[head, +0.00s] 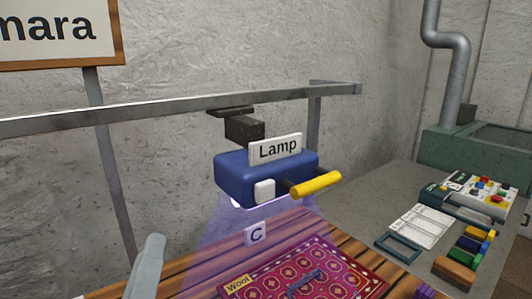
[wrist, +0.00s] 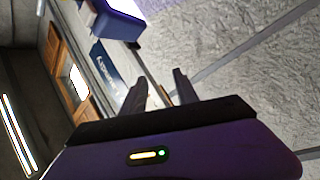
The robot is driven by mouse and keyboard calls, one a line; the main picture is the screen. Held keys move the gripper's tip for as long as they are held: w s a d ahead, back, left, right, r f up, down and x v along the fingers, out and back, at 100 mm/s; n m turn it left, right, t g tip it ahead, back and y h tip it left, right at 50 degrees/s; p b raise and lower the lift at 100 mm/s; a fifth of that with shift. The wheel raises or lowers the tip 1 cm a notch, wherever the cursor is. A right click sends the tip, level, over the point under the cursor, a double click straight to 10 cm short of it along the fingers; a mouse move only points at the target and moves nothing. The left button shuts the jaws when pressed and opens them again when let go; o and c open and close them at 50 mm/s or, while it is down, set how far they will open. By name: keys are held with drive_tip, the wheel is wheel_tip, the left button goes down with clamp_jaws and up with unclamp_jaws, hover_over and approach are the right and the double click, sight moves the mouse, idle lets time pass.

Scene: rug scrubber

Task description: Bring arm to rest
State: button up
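My gripper (wrist: 160,88) shows in the wrist view with its two dark fingers apart and nothing between them. It is raised, tilted toward the grey wall and rail, and touches nothing that I can see. In the head view the gripper is not visible; a pale grey piece at the lower left looks like part of my arm. The blue lamp box (head: 265,180) hangs from the rail in the head view, with a yellow handle (head: 316,184) and a "Lamp" sign (head: 275,150). It also shows at the top of the wrist view (wrist: 119,22).
A purple light cone falls from the lamp onto the wooden table (head: 190,268). A red patterned rug (head: 335,268) tagged "Wool" lies there. A metal rail (head: 170,108) crosses behind. At right are a green machine (head: 470,150), a control panel (head: 480,190) and coloured blocks (head: 472,240).

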drive_tip(key=s+d+f+m+g+y, duration=0.1)
drive_tip(key=s+d+f+g+y, duration=0.2)
drive_tip(key=f, duration=0.5)
drive_tip(key=s+d+f+g+y, duration=0.1)
drive_tip(key=s+d+f+y, duration=0.15)
drive_tip(key=d+f, duration=0.4)
drive_tip(key=s+d+f+m+g+h, duration=0.1)
drive_tip(key=s+d+f+m+h, duration=0.3)
drive_tip(key=s+d, duration=0.7)
drive_tip(key=s+d+f+m+g+h, duration=0.1)
drive_tip(key=s+d+f+m+h, duration=0.2)
drive_tip(key=s+d+f+m, duration=0.4)
drive_tip(key=s+d+f, duration=0.1)
drive_tip(key=s+d, duration=0.3)
drive_tip(key=d, duration=0.3)
drive_tip(key=shift+s+d+m+h, duration=0.15)
drive_tip(key=shift+d+m+h, duration=0.15)
drive_tip(key=shift+d+h, duration=0.05)
